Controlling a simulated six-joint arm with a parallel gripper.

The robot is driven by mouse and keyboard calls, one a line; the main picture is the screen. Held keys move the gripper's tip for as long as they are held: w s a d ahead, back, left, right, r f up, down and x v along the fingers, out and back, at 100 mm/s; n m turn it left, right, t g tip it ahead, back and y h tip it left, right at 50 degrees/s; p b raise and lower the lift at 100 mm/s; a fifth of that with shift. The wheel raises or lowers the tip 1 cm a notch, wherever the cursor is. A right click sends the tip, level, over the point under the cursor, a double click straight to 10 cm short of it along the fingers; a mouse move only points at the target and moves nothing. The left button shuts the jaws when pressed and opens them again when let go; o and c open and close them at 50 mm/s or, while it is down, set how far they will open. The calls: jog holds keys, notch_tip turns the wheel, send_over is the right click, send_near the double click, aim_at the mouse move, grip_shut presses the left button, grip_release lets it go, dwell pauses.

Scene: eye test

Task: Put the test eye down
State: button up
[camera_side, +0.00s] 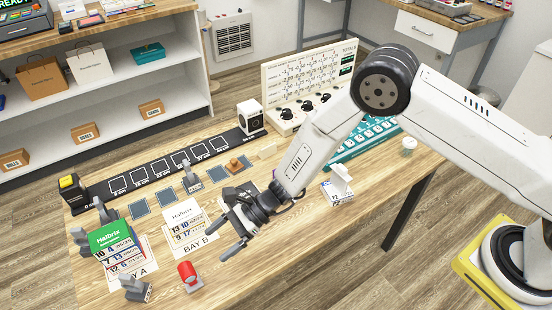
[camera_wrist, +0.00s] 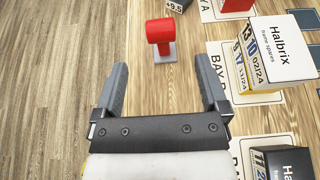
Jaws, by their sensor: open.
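I cannot tell for certain which thing is the test eye. A red cylinder-shaped piece on a grey base (camera_side: 187,271) stands near the table's front edge in the side view. It also shows in the wrist view (camera_wrist: 160,32), just beyond the fingertips and between their lines. My gripper (camera_side: 215,244) is open and empty in the side view, to the right of the red piece and apart from it. In the wrist view my gripper (camera_wrist: 161,64) has its two grey fingers spread wide, with only bare wood between them.
A white-topped Halbrix box (camera_side: 183,214) stands at Bay B, close left of my gripper. A dark box (camera_wrist: 288,162) is at lower right in the wrist view. The floor (camera_wrist: 55,80) lies beyond the table edge.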

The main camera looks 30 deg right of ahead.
jog(key=s+d+r+n+t+h, duration=0.1)
jog(key=s+d+r+n+h, duration=0.3)
jog(key=d, duration=0.8)
jog(key=s+d+r+n+h, duration=0.4)
jog(key=d+n, duration=0.4)
jog(key=d, duration=0.4)
jog(key=s+d+r+n+t+h, duration=0.1)
jog(key=s+d+r+n+h, duration=0.3)
jog(key=d, duration=0.8)
notch_tip(320, 180, up, 4)
jog(key=shift+f+n+t+h, duration=0.3)
jog(key=shift+n+h, duration=0.4)
jog(key=shift+n, duration=0.3)
